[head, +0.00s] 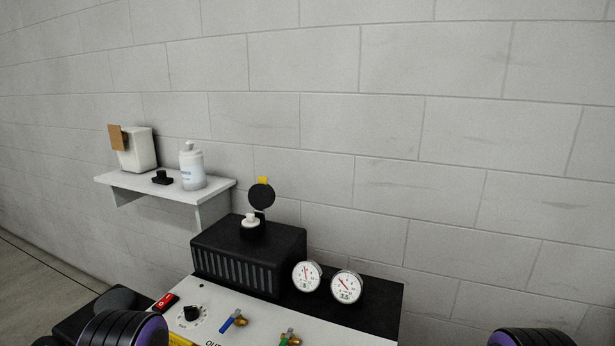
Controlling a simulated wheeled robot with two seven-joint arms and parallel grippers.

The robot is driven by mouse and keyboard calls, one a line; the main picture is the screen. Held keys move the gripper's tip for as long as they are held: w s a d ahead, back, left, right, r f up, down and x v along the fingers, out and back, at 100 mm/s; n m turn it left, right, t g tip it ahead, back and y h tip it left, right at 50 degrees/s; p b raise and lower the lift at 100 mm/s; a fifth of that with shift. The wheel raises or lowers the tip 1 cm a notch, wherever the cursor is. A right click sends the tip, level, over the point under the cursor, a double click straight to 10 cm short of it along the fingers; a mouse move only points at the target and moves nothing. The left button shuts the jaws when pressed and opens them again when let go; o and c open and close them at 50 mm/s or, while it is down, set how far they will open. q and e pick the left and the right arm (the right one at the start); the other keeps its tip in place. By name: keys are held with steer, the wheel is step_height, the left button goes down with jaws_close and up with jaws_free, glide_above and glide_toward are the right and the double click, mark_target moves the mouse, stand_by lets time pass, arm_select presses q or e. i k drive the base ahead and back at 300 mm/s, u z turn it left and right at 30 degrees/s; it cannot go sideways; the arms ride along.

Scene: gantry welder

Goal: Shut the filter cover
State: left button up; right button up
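The filter cover looks to be the round black lid (262,196) with a yellow tab, standing upright and open at the back of a short black filter neck (253,234). A white filter piece or knob (250,218) shows at the top of the neck. The neck sits on top of the black ribbed housing (268,247) of the machine. Neither of my grippers is in view. Only black and purple parts of my arms show at the bottom left and bottom right edges, well away from the lid.
Two round gauges (307,276) (346,287) stand right of the housing. The white panel (226,300) carries a red switch (166,302), a black knob (191,313) and valves. A wall shelf (128,185) with containers stands left. Free space lies above the lid, before the block wall.

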mark_target(261, 195)
steer(key=z, duration=3)
steer(key=k, duration=1.75)
steer(key=u, duration=1.9)
